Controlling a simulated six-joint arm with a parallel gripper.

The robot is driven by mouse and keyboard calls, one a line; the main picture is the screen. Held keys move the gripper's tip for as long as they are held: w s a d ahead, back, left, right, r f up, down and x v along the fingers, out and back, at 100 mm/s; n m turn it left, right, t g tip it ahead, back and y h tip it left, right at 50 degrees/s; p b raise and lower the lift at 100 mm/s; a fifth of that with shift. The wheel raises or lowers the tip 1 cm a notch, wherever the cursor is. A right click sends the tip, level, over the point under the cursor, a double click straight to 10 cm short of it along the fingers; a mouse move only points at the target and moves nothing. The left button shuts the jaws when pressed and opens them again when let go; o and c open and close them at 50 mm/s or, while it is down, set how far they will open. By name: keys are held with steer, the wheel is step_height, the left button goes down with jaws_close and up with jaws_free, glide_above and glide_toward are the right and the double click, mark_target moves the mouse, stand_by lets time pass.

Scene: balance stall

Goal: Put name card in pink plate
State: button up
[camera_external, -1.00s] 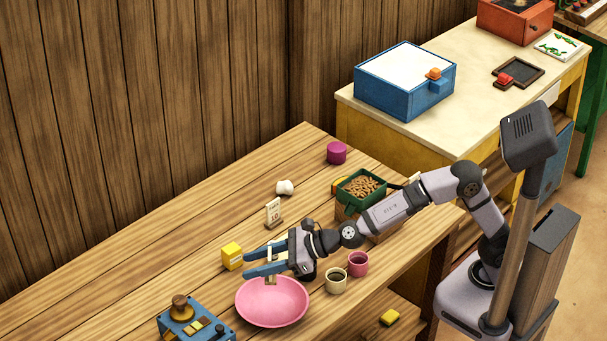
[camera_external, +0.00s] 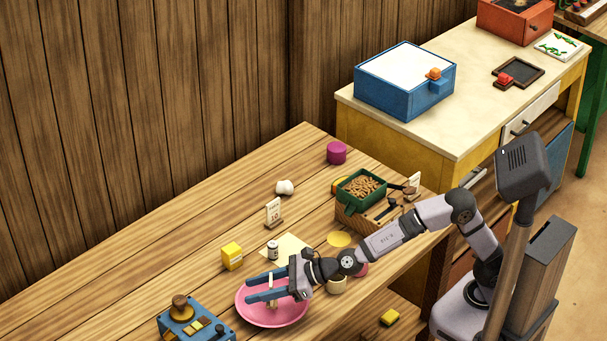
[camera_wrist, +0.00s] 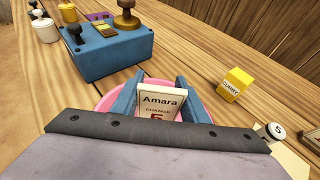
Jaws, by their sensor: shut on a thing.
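The name card (camera_wrist: 158,104), white with "Amara" and "CHANGE" on it, stands between the blue fingers of my gripper (camera_wrist: 155,88) in the wrist view. In the external view the card (camera_external: 271,284) also shows between the fingers, over the inside of the pink plate (camera_external: 292,317). My gripper (camera_external: 252,291) is shut on the card and low over the plate. The plate's rim (camera_wrist: 108,98) shows around the fingers in the wrist view. Whether the card's base touches the plate is hard to tell.
A yellow box (camera_external: 232,256) and a small jar (camera_external: 272,250) stand behind the plate. A blue box with knobs (camera_external: 195,322) is close to its left. Another card (camera_external: 272,212) stands farther back. A cup (camera_external: 337,285) is right of the plate, partly behind my arm.

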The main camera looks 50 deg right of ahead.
mark_target(259, 308)
steer(key=shift+f+b, duration=0.35)
steer(key=shift+f, duration=0.3)
steer(key=o, duration=1.1)
steer(key=shift+r, duration=0.15)
step_height(259, 308, up, 7)
steer(key=p, duration=0.6)
